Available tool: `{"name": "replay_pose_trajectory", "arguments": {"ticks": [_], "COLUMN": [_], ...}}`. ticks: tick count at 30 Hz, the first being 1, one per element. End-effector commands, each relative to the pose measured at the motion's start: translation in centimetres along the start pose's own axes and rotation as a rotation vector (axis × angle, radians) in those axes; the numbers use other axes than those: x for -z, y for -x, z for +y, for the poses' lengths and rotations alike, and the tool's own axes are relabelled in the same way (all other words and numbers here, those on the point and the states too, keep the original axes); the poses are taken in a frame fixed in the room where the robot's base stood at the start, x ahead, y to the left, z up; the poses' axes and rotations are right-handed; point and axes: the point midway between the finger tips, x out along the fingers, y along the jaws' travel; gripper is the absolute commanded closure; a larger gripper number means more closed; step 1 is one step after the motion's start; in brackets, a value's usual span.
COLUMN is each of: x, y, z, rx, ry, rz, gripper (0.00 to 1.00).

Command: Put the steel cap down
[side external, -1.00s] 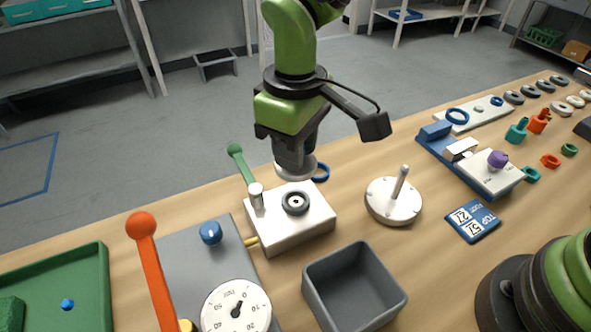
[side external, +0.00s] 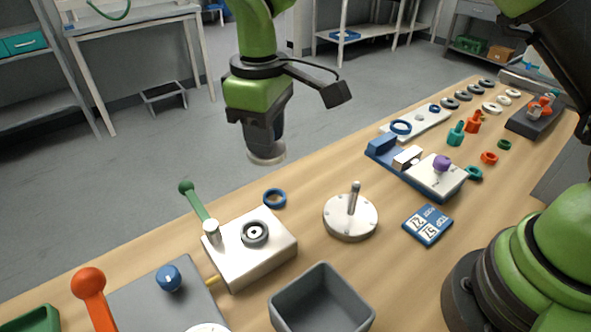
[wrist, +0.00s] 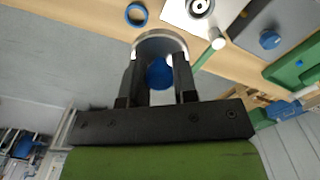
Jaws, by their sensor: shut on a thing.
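My gripper (side external: 262,140) is shut on the steel cap (side external: 267,157), a short silvery round piece at its lower end. The cap hangs in the air, above and behind the white block (side external: 255,268) with a black-ringed round seat (side external: 255,233). In the wrist view the cap's curved rim (wrist: 160,38) shows between the two dark fingers (wrist: 157,80), and a blue round patch shows behind it. A blue ring (side external: 275,198) lies on the table behind the block, apart from the cap; it also shows in the wrist view (wrist: 136,14).
A green lever (side external: 195,203) rises at the block's left. A round steel base with an upright post (side external: 350,222) stands to the right. A grey open bin (side external: 322,300) is in front. Bare wood (side external: 310,180) lies between the blue ring and the post base.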

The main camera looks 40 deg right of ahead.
Motion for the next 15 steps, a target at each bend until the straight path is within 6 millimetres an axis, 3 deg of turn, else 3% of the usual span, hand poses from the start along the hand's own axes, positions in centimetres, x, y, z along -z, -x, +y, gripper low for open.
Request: {"name": "replay_pose_trajectory", "arguments": {"ticks": [1,6,10,15], "x": [-0.5,-2.5,-3.9,-4.7], "y": [-0.9,-3.5,-4.8,-7.1], "z": [2.5,8.7,11.5,12.7], "rx": [0.0,0.002,0.002,0.004], "ry": [-0.013,-0.01,-0.007,-0.003], "rz": [-0.005,-0.003,0.0,-0.003], "gripper": [1.0,1.0,1.0,1.0]}}
